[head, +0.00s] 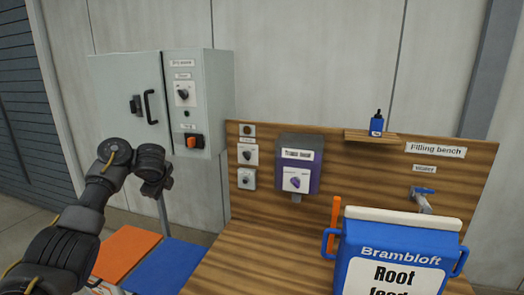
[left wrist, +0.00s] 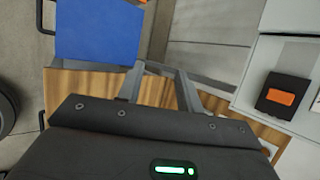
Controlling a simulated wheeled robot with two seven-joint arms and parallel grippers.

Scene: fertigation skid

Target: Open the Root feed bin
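A blue container (head: 385,245) printed "Brambloft Root feed" stands at the lower right of the head view, with a white top and blue side handles. At the lower left are two flat tops side by side, one orange (head: 124,252) and one blue (head: 170,266); I see no readable bin label on them. A blue panel also shows in the left wrist view (left wrist: 98,32). My left gripper (head: 155,190) is above these tops, in front of the grey cabinet. In the left wrist view its two fingers (left wrist: 158,78) are apart with nothing between them. My right gripper is not in view.
A grey cabinet (head: 126,98) with a black handle, knob and orange switch (head: 194,141) stands behind my left arm. The wooden bench (head: 255,262) has a backboard with a purple-grey control box (head: 297,165), a tap (head: 421,200) and a small blue bottle (head: 376,125) on a shelf.

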